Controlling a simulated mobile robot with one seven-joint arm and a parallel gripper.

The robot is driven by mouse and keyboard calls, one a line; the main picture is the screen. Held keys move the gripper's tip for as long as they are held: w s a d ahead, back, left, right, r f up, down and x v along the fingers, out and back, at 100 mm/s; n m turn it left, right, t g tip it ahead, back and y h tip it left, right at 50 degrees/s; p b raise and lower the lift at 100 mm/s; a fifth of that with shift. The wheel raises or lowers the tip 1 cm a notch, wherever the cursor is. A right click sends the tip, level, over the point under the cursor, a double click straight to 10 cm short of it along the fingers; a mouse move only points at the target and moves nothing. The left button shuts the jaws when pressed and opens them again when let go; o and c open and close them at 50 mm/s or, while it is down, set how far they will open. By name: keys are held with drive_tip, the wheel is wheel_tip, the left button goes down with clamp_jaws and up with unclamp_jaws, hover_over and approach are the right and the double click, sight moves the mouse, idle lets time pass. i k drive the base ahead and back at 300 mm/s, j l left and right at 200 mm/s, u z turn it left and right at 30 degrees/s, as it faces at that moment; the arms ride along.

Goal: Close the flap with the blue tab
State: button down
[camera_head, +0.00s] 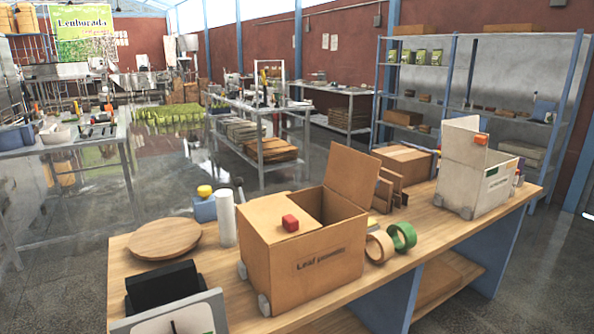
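A brown cardboard box (306,262) with "Leaf powder" printed on its front stands on the wooden table. Its left flap (268,217) lies flat over the top and carries a red tab (290,222). Its right flap (352,176) stands raised, tilted back, leaving that side of the top open. I see no blue tab on the faces in view; the far side of the raised flap is hidden. A white box (472,188) at the right end has a raised flap with an orange tab (481,139). My gripper is not in view.
Green and tan tape rolls (402,237) sit right of the brown box. A white cylinder (227,218), a blue item with a yellow top (204,208) and a round wooden board (164,239) are left. A black object (162,287) stands at the front left.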

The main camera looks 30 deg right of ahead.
sight(353, 173)
drive_tip(key=l+u, duration=0.15)
drive_tip(key=l, duration=0.8)
drive_tip(key=l+u, duration=0.1)
drive_tip(key=l, duration=0.9)
drive_tip(key=l+u, duration=0.15)
drive_tip(key=l, duration=0.8)
drive_tip(key=l+u, duration=0.15)
drive_tip(key=l, duration=0.8)
drive_tip(key=k+l, duration=0.15)
drive_tip(key=k, duration=0.55)
drive_tip(key=i+j+z, duration=0.3)
drive_tip(key=j, duration=0.25)
drive_tip(key=i+j+z, duration=0.2)
drive_tip(key=j, duration=0.15)
